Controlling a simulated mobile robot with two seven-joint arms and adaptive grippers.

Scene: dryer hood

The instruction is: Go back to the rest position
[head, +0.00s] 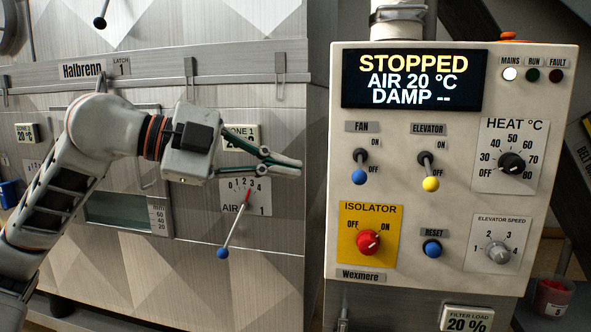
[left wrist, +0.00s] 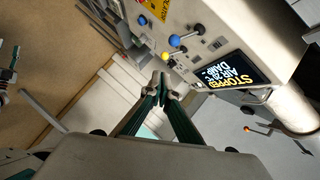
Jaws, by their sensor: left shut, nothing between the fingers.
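My left gripper (head: 297,164) is shut and empty. In the head view it points right, in front of the dryer's panelled wall (head: 270,275), near the edge of the control box. In the left wrist view its two fingertips (left wrist: 160,82) meet, with nothing between them. At the left edge of the left wrist view is a small teal and grey part (left wrist: 13,58) that looks like my right gripper. It is too small and cut off to tell its state. The right gripper is not in the head view.
The control box (head: 400,285) stands to the right, its display (head: 415,79) reading STOPPED. The fan (head: 359,176) and elevator (head: 430,183) switches point down to OFF. The air lever (head: 222,252) with a blue ball sticks out below my left gripper. A red container (head: 552,297) is at lower right.

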